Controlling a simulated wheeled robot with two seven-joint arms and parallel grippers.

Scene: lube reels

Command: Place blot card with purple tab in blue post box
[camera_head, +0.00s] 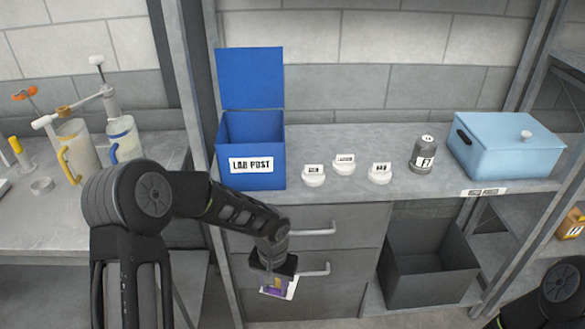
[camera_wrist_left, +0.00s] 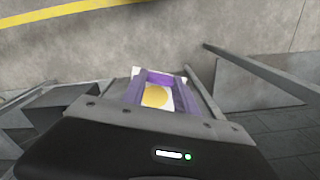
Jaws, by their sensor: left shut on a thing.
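My left gripper (camera_head: 275,272) is shut on the blot card (camera_head: 290,287), in front of the drawers and below the counter top. The card is pale with a purple part and a yellow round spot. In the left wrist view the card (camera_wrist_left: 156,96) sits between the fingers, its purple edge showing. The blue post box (camera_head: 251,178), labelled LAB POST, stands on the counter at the left with its lid (camera_head: 250,77) raised and its top open. The card is apart from the box, lower and slightly right of it. My right gripper is out of view.
Several small white labelled holders (camera_head: 344,164), a grey bottle (camera_head: 423,153) and a light blue lidded box (camera_head: 508,146) stand on the counter. Drawer handles (camera_head: 314,270) jut out near my left gripper. An open grey bin (camera_head: 430,272) is below right. Jugs (camera_head: 78,150) stand at left.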

